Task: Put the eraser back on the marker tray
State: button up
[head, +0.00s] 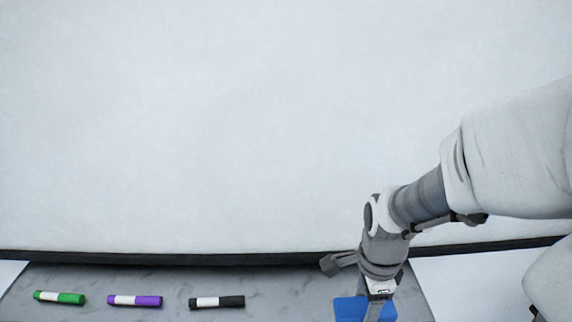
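A blue block (347,309), which looks like the eraser, shows at the bottom edge of the head view, right of centre. The frame cuts off its lower part. My gripper (378,302) points down at it, and a grey finger covers part of the blue. The fingertips are out of frame, so I cannot tell whether the gripper touches or holds the block. The grey marbled surface (290,285) under the whiteboard, which looks like the marker tray, lies below and left of my gripper.
A green marker (60,298), a purple marker (135,301) and a black marker (217,302) lie in a row on the grey surface, left of my gripper. The whiteboard (200,120) with its dark lower edge (180,258) rises behind. Grey surface between the black marker and the block is clear.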

jog(key=w+f, duration=0.2)
jog(key=w, duration=0.1)
jog(key=w+f, duration=0.1)
jog(key=w, duration=0.2)
jog(key=w+a+f, duration=0.1)
jog(key=w+f, duration=0.1)
jog(key=w, duration=0.1)
jog(key=shift+w+f, duration=0.15)
jog(key=shift+f, duration=0.15)
jog(key=shift+w+f, duration=0.1)
jog(key=shift+f, duration=1.95)
jog(key=shift+f, duration=0.1)
jog(key=o, duration=1.2)
